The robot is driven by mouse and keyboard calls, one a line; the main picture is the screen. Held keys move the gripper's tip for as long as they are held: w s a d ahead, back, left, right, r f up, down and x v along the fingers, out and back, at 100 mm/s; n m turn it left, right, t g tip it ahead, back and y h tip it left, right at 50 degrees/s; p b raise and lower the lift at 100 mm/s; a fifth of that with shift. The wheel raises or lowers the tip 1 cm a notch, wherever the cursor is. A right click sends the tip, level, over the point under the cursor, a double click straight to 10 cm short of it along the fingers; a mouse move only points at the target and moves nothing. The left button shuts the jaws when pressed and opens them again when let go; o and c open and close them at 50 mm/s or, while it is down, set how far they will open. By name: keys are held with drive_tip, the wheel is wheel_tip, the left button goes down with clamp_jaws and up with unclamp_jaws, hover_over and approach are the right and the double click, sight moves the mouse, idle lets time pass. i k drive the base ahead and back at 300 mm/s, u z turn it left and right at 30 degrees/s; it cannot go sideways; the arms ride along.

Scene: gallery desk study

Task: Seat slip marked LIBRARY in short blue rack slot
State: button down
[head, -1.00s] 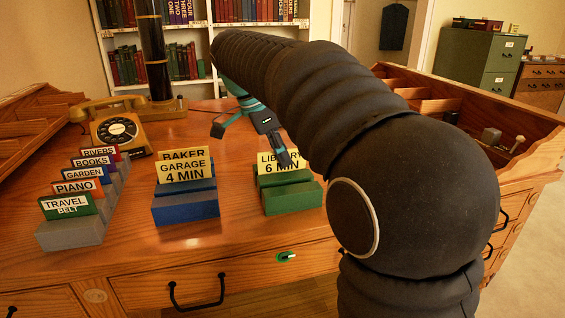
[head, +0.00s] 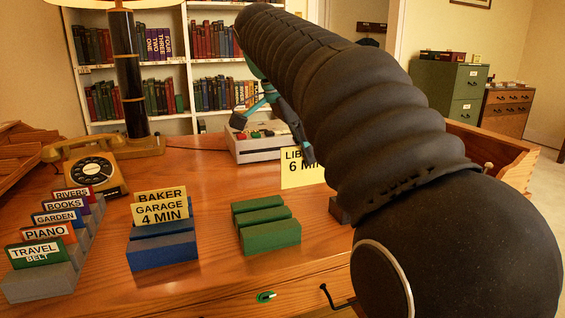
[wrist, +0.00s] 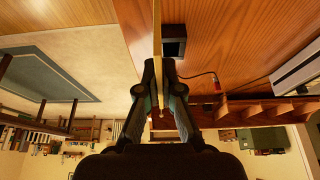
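The cream slip marked LIBRARY 6 MIN (head: 303,172) is held upright, right of and behind the green rack; my arm covers its right part. My gripper (head: 307,153) is shut on its top edge. In the wrist view the slip (wrist: 157,35) shows edge-on between the fingertips (wrist: 158,85). The short blue rack (head: 163,252) stands left of the green rack on the desk. A cream slip marked BAKER GARAGE 4 MIN (head: 160,207) stands in the blue rack, leaning slightly.
The green rack (head: 271,237) stands empty. A grey rack (head: 40,283) with several titled cards is at left, a telephone (head: 98,175) behind it. A dark block (head: 340,211) sits partly behind my arm. A pale box (head: 255,147) stands at the back. Bare desk separates the blue and green racks.

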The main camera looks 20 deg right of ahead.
sight(160, 245)
drive_tip(key=z, duration=1.6)
drive_tip(key=k, duration=0.9)
drive_tip(key=u, duration=1.6)
drive_tip(key=i, duration=0.5)
